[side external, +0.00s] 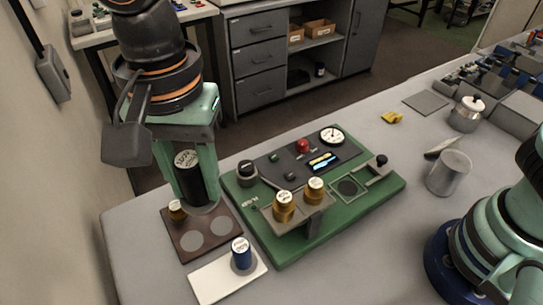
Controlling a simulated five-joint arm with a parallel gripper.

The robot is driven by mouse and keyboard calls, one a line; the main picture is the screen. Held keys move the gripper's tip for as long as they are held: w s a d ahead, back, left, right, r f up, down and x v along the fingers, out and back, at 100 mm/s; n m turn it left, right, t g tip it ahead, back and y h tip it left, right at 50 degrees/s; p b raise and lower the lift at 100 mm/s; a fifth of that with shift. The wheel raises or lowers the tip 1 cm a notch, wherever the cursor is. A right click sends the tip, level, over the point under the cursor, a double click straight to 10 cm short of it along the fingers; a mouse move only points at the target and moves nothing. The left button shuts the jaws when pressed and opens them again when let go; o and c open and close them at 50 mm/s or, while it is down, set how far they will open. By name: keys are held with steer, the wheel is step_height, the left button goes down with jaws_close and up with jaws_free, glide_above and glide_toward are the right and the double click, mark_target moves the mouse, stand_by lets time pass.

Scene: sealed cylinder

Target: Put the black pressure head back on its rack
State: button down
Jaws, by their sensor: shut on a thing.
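My gripper (203,206) is shut on the black pressure head (190,188), a black cylinder with a white printed label on top. It is held roughly upright over the brown board (192,254) at the left of the table. This board has round grey spots, two of them bare at the front and right. A small brass-coloured head (176,211) with a white top stands at its left rear. One gripper finger partly hides the black head, and its lower end is near the board; I cannot tell whether it touches.
A green panel (275,262) with a gauge, red button and dark knobs stands right of the board. Two brass heads (284,206) sit on its raised bracket. A blue cylinder (241,253) stands on a white plate (206,283) in front.

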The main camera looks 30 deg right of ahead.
steer(key=s+a+f, duration=0.2)
steer(key=a, duration=0.1)
glide_above(212, 282)
steer(key=shift+n, duration=0.4)
step_height(212, 282, down, 14)
steer(key=shift+r, duration=0.15)
steer(key=shift+f, duration=2.55)
steer(key=shift+f, duration=0.15)
steer(key=c, duration=0.5)
jaws_free()
